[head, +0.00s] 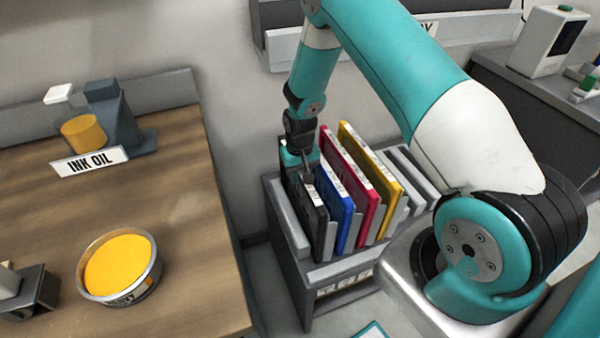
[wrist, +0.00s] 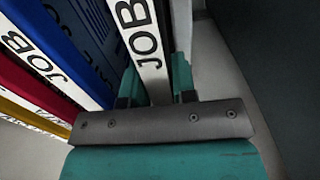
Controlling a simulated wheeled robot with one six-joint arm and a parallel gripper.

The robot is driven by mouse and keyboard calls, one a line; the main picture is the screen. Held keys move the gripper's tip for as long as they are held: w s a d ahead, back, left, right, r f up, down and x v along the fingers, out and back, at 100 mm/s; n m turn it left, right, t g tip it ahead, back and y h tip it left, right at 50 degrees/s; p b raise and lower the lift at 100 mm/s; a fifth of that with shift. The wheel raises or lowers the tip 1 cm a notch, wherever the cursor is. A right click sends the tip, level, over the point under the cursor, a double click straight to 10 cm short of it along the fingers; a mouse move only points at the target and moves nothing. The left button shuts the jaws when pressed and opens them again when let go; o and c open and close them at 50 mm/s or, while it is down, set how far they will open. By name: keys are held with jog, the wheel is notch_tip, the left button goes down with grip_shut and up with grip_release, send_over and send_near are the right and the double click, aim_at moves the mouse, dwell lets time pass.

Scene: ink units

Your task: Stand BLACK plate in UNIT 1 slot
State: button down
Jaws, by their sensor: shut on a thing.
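The black plate (head: 309,212) stands upright in the leftmost place of a grey rack (head: 288,236) in the head view. In the wrist view its white edge label (wrist: 146,48) reads JOB and runs between my fingers. My gripper (head: 299,160) is at the plate's upper edge and shut on it; it also shows in the wrist view (wrist: 158,92). The lower part of the plate is hidden by the rack. I cannot make out a UNIT 1 slot in either view.
Blue (head: 337,210), red (head: 352,185) and yellow (head: 372,180) plates stand close to the right of the black one. A wooden table (head: 190,215) on the left holds an ink tin (head: 120,268) and an INK OIL sign (head: 90,162). A dark counter (head: 530,100) stands at right.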

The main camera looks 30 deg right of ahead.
jog(key=c, duration=0.8)
grip_release()
jog(key=shift+f, duration=0.1)
jog(key=shift+c, duration=0.2)
notch_tip(320, 180, up, 18)
jog(key=b, duration=0.1)
jog(key=shift+f, duration=0.25)
jog(key=shift+r, duration=0.1)
notch_tip(320, 180, up, 5)
jog(key=p, duration=0.4)
